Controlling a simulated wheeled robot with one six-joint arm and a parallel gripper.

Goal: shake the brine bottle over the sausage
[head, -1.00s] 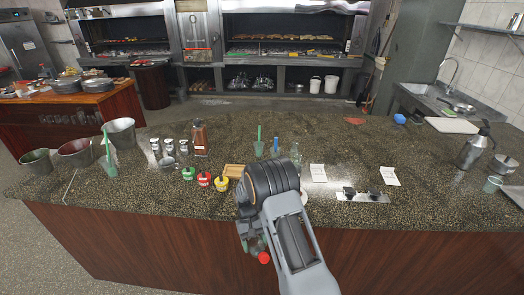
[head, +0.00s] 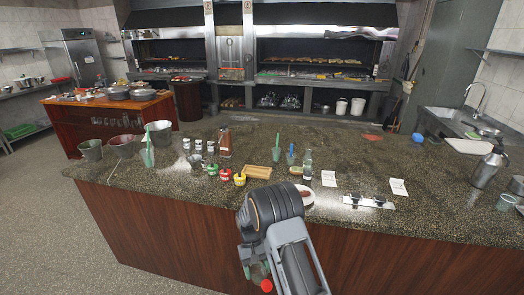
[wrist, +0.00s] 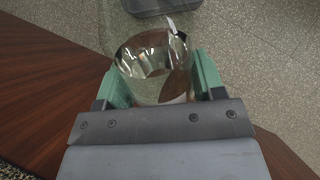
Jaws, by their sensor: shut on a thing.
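My gripper (wrist: 158,85) has its green fingers on both sides of a clear, shiny round vessel (wrist: 150,58) and is shut on it. A pale pointed piece shows at its upper right. It may be the brine bottle, but no label is readable. In the head view my gripper (head: 256,272) hangs in front of the counter, below its top, and the arm mostly hides what it holds. A white plate (head: 312,201) lies on the counter just beyond my arm, partly covered by it. A reddish-brown thing, perhaps the sausage (head: 306,194), lies on it.
The counter (head: 410,220) carries a clear bottle (head: 308,164), a wooden board (head: 257,172), red (head: 226,175) and yellow (head: 240,178) pots, metal buckets (head: 122,145), paper cards (head: 329,178) and a flask (head: 488,168). Its front right has bare stretches.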

